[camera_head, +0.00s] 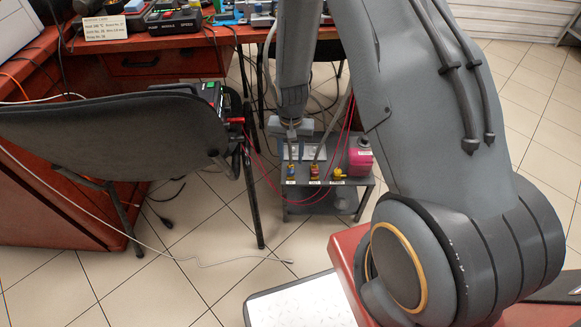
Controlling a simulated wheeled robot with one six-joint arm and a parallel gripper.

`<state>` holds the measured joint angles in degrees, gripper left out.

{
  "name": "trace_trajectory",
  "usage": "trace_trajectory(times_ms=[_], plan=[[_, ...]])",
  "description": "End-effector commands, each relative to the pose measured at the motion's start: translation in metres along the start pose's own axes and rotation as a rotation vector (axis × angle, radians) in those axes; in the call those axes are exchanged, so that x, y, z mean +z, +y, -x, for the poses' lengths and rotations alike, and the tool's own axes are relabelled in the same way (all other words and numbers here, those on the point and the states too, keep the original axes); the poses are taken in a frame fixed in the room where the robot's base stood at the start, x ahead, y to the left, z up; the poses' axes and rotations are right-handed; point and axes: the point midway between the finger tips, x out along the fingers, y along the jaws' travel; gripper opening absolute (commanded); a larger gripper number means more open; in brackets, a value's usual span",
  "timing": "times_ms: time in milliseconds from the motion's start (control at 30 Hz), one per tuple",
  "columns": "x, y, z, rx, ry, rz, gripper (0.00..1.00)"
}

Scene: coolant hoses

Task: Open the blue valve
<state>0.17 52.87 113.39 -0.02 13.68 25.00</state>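The blue valve (291,170) is a small brass-coloured fitting with a blue part, at the left front of a low grey metal shelf unit (330,187). My gripper (292,150) points down just above and behind it. Its fingers are too small to tell whether they are open, or whether they touch the valve. A similar valve with a red part (314,171) stands to the right, then a yellow one (339,174). Small white labels sit on the shelf's front edge below them.
A pink container (360,157) stands at the right of the shelf, with thin red hoses around it. A dark chair (115,135) is close on the left. A red-brown desk (150,62) with equipment is behind. Cables lie on the tiled floor (215,255).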

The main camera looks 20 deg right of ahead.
Motion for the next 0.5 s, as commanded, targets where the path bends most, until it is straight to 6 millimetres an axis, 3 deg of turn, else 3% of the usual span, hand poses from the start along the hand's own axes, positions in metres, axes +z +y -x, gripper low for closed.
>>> trace_trajectory(times_ms=[300, 500], plan=[[0.001, 0.0, -0.049, 0.001, -0.003, 0.002, 0.39], [0.001, 0.0, -0.062, 0.001, -0.002, 0.002, 0.39]])
